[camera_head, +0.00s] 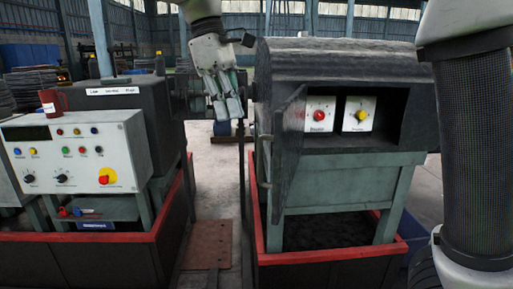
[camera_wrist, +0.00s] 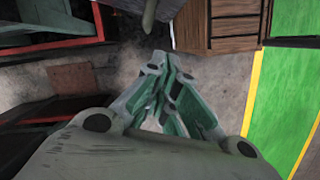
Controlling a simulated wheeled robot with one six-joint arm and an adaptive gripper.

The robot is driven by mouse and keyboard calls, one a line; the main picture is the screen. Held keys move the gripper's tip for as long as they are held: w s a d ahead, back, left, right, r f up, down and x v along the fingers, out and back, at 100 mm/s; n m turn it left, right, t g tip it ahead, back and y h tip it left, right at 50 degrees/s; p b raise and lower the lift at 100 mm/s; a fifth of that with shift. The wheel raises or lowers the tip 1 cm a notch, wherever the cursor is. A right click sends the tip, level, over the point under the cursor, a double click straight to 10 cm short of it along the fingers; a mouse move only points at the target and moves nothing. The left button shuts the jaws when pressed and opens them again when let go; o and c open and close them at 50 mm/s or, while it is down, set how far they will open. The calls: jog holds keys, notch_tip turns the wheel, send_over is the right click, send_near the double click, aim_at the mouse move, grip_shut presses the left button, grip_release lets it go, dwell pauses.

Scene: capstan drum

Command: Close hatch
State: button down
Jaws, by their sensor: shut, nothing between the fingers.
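The hatch (camera_head: 288,145) is a dark panel on the left side of the machine's recessed opening in the head view. It stands open, swung outward and seen at a steep angle. The opening shows two white control plates, one with a red knob (camera_head: 319,115) and one with a yellow knob (camera_head: 360,115). My gripper (camera_head: 228,112) points down in the gap left of the hatch, shut and empty. It appears apart from the hatch, though depth is hard to judge. In the wrist view, my gripper's fingers (camera_wrist: 171,66) meet over the floor; I cannot identify the hatch there.
A control cabinet (camera_head: 75,155) with buttons and a red mug (camera_head: 50,101) stands at left. Red-edged bases (camera_head: 335,255) lie under both machines, with a floor gap between. The wrist view shows a wooden crate (camera_wrist: 218,25) and a green floor area (camera_wrist: 290,90).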

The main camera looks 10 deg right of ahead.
aim_at(285, 138)
jog(key=s+d+f, duration=0.2)
jog(key=d+f, duration=0.4)
jog(key=f, duration=0.3)
jog(key=shift+s, duration=0.3)
jog(key=shift+f, duration=0.1)
